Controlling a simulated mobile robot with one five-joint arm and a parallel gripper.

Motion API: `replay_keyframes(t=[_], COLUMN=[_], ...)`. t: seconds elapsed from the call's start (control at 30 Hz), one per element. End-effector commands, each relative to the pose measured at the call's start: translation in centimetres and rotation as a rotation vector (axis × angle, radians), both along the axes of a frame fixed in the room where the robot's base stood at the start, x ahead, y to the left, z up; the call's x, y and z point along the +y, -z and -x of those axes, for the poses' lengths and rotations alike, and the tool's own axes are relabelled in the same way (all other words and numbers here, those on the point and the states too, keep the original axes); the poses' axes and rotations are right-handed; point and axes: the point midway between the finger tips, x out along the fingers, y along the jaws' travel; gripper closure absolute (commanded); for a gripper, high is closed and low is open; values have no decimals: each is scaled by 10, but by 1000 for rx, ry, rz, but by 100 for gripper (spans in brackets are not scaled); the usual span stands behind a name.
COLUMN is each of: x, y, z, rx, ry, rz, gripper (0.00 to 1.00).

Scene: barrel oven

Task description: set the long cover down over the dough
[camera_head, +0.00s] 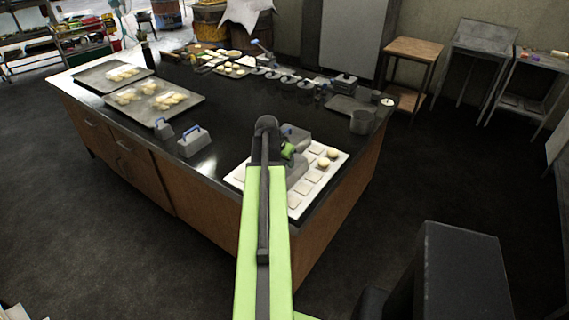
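A white board (240,172) lies at the near right corner of the dark counter. It has pale flat squares and a few round dough pieces (323,162) on its right side. My gripper (299,148) is over the board, mostly hidden by my green arm; I cannot see its fingers. Grey block-like shapes (295,133) show beside and beyond it, and I cannot tell whether one is a cover or is held. A grey cover with a blue handle (193,142) stands on the counter left of the board, with a smaller one (163,130) beside it.
Two metal trays with dough, one nearer (190,99) and one farther (87,82), lie on the counter's left. The counter's middle is clear.

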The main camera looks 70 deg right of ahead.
Motion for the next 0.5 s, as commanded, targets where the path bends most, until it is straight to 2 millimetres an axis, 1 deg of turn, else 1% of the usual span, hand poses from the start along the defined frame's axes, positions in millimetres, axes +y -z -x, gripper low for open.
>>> replay_keyframes(t=[0.03,0.07,0.1,0.37,0.5], x=[0,0,0,0,3], y=[0,0,0,-1,-8], z=[0,0,0,0,-1], rx=[0,0,0,0,0], ry=[0,0,0,0,0], rz=[0,0,0,-1,0], gripper=[69,65,64,64,64])
